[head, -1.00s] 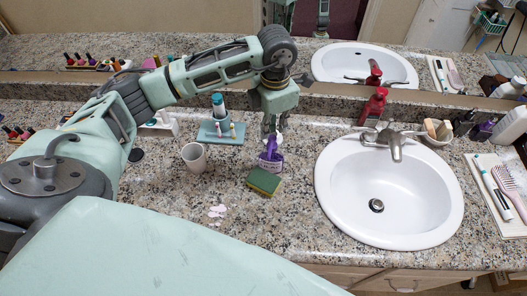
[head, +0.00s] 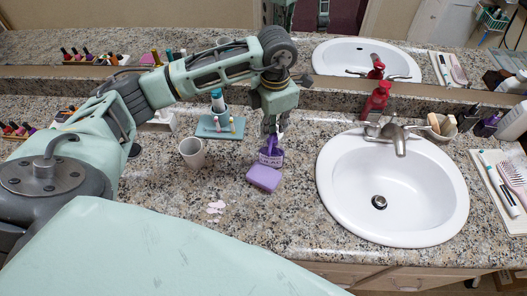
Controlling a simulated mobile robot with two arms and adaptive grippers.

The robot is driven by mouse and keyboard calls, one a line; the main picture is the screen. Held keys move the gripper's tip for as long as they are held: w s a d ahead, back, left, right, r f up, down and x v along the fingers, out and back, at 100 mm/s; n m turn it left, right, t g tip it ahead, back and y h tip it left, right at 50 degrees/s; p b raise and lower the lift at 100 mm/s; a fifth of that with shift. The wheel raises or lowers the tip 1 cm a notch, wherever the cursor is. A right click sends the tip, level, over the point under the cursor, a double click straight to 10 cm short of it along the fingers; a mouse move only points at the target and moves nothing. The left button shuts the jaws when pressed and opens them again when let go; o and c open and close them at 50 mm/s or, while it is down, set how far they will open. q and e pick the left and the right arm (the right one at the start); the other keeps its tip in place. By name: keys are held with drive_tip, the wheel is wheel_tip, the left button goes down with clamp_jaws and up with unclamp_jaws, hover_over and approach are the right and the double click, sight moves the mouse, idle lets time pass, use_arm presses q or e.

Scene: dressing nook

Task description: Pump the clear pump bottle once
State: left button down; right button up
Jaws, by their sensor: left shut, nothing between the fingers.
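A small pump bottle (head: 270,158) with purple contents and a label stands on the granite counter left of the sink. I cannot tell whether its walls are clear. My left gripper (head: 272,130) points straight down just over its top, shut and empty. The fingers hide most of the pump head, so I cannot tell whether they touch it or how far it is pressed. My right gripper is not in view.
A purple block (head: 264,178) lies just in front of the bottle. A cup (head: 193,152) and a teal tray (head: 207,133) stand to the left. The sink (head: 375,205) is to the right, with a red pump bottle (head: 376,100) behind it.

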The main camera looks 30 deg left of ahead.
use_arm(q)
drive_tip(key=shift+r+p, duration=0.8)
drive_tip(key=shift+r, duration=0.75)
wheel_tip(320, 180, up, 6)
drive_tip(key=p, duration=0.3)
drive_tip(key=shift+f, duration=0.1)
idle(0.5)
